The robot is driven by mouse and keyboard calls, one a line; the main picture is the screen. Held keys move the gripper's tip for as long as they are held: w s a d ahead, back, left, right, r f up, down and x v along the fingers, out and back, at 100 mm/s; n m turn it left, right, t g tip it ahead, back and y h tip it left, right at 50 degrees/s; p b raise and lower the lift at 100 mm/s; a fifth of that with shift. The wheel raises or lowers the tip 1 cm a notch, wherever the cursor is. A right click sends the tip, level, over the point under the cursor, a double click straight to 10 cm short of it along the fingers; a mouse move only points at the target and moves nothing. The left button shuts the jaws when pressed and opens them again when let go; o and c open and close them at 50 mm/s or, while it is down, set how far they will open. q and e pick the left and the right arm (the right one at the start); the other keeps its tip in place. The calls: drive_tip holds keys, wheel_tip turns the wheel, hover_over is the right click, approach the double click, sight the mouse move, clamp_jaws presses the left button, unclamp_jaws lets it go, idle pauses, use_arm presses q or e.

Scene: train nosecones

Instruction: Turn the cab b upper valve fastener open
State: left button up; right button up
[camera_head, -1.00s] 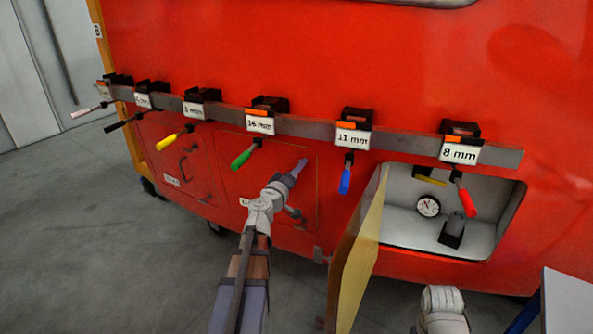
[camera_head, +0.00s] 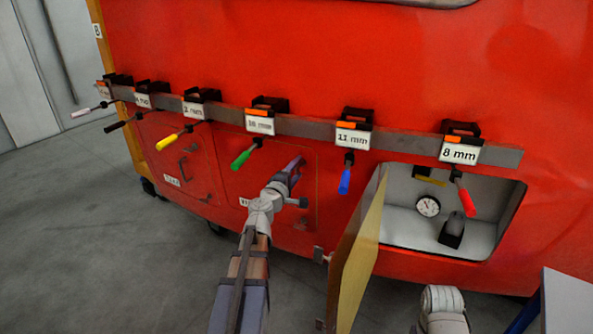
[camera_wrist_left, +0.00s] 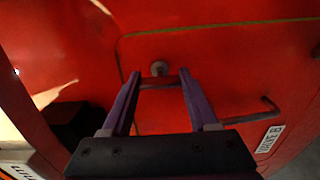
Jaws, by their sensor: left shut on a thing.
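The closed red hatch panel (camera_head: 240,200) with a thin outline is in the middle of the head view. My left gripper (camera_head: 292,168) reaches to its upper right part and hides the spot it touches. In the left wrist view the two purple fingers (camera_wrist_left: 160,77) stand on either side of a small grey round fastener (camera_wrist_left: 159,68) on the red panel. A thin reddish bar spans between the fingers. The gripper is shut on the fastener, though the contact itself is hard to make out.
An open hatch door (camera_head: 357,255) juts out to the right of my left arm. Behind it is a white recess with a gauge (camera_head: 428,206). A grey rail (camera_head: 300,126) with several coloured-handled tools runs above. A panel handle (camera_wrist_left: 268,105) shows in the wrist view.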

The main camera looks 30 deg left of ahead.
idle(0.5)
use_arm(q)
drive_tip(key=o, duration=1.4)
drive_tip(key=s, duration=0.7)
drive_tip(key=shift+s+d, duration=0.4)
